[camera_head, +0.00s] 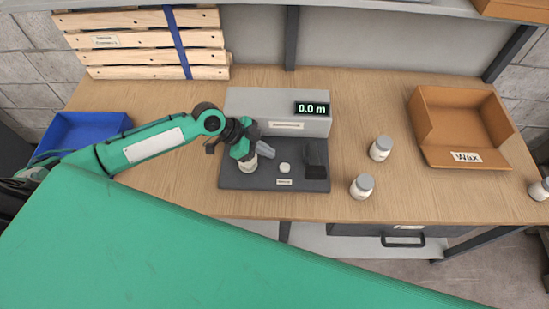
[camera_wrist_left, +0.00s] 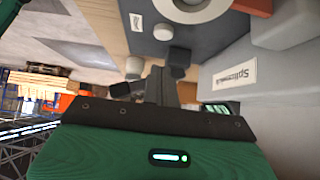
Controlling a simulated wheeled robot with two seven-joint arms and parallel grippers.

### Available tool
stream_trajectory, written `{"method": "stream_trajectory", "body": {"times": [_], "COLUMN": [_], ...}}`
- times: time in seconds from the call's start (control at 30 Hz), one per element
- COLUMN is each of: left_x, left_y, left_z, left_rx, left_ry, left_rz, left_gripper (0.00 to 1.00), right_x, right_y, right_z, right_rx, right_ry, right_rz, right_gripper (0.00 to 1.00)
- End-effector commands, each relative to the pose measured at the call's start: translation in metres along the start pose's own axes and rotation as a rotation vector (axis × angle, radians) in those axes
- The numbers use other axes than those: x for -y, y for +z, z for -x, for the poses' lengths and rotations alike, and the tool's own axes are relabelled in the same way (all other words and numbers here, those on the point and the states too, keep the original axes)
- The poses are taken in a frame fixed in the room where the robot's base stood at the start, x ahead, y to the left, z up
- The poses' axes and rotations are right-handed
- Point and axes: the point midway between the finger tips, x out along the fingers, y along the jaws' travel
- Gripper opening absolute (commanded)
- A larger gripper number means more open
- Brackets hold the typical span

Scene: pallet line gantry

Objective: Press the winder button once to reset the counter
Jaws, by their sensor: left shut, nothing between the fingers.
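The winder (camera_head: 270,102) is a grey box on a dark base plate, and its lit counter (camera_head: 312,108) reads 0.0 m. The round white button (camera_head: 285,168) sits on the base plate, and it also shows in the wrist view (camera_wrist_left: 162,31). My left gripper (camera_head: 268,149) is shut and empty over the left part of the base plate. Its grey fingertips are a little up and left of the button in the head view, apart from it. The arm partly hides a pale spool (camera_head: 248,165). My right gripper is not in view.
A black block (camera_head: 315,158) stands on the plate right of the button. Two white bottles (camera_head: 380,148) (camera_head: 361,186) stand right of the winder. A brown Wax tray (camera_head: 460,125) is at the right, a blue bin (camera_head: 82,132) at the left.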

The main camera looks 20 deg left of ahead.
Motion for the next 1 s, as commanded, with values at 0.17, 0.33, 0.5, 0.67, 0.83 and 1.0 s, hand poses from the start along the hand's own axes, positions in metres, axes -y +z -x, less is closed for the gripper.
{"method": "stream_trajectory", "body": {"times": [0.17, 0.33, 0.5, 0.67, 0.83, 1.0], "left_x": [0.001, 0.001, 0.001, 0.001, 0.001, 0.001], "left_y": [0.001, 0.0, -0.002, -0.002, -0.002, -0.002], "left_z": [0.029, 0.047, 0.054, 0.054, 0.054, 0.054], "left_rx": [0.0, -0.001, -0.003, -0.003, -0.003, -0.003], "left_ry": [-0.003, -0.002, -0.001, -0.001, -0.001, -0.002], "left_rz": [-0.003, -0.002, -0.001, -0.001, -0.002, -0.002], "left_gripper": [0.0, 0.0, 0.0, 0.0, 0.0, 0.0], "right_x": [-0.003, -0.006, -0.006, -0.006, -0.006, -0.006], "right_y": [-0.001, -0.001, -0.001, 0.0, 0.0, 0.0], "right_z": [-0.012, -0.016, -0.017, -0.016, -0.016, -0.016], "right_rx": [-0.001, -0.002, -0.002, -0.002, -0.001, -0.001], "right_ry": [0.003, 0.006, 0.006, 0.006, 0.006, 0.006], "right_rz": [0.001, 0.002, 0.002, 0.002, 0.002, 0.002], "right_gripper": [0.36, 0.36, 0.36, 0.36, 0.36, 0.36]}}
